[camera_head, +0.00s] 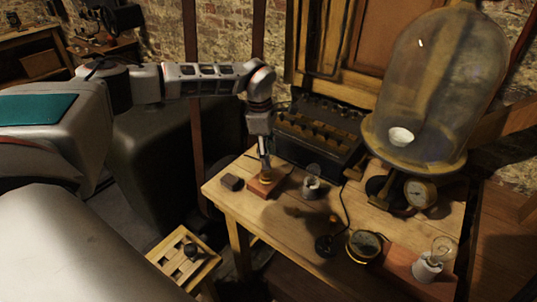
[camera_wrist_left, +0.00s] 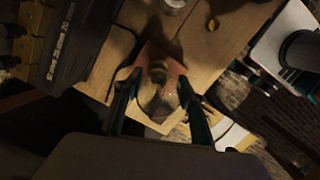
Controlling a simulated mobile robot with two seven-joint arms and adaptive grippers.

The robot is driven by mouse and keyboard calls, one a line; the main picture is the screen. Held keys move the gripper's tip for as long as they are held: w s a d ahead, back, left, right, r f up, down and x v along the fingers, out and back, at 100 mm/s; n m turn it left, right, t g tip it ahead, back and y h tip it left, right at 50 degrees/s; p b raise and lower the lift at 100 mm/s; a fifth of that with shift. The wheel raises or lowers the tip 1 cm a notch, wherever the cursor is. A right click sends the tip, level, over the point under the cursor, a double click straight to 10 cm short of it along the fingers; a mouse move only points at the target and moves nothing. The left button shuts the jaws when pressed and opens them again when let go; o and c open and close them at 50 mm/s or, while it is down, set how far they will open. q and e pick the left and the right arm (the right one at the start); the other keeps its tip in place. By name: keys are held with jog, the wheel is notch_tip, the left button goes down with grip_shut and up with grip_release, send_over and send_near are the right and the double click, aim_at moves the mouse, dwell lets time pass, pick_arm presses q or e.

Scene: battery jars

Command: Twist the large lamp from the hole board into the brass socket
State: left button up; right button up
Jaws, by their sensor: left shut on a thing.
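My left gripper (camera_head: 264,164) points down over the small reddish wooden block (camera_head: 258,189) at the bench's near left corner. It is shut on the large lamp, whose clear glass bulb (camera_wrist_left: 158,103) shows between the two fingers (camera_wrist_left: 160,78) in the left wrist view. The brass socket (camera_wrist_left: 158,73) sits on the block, in line with the lamp. The lamp's lower end is at the socket; how deep it sits, I cannot tell. The hole board (camera_head: 165,262) is the pale slatted stand at the lower left, with a dark object on it. My right gripper is out of view.
Behind is a dark battery case (camera_head: 318,150). A large glass bell jar (camera_head: 440,90), a dial (camera_head: 420,193) and a white lamp holder (camera_head: 428,268) stand farther right.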

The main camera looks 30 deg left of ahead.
pick_arm(q)
jog(key=shift+s+m, duration=0.1)
jog(key=shift+m, duration=1)
jog(key=o, duration=1.3)
jog(key=shift+c, duration=0.2)
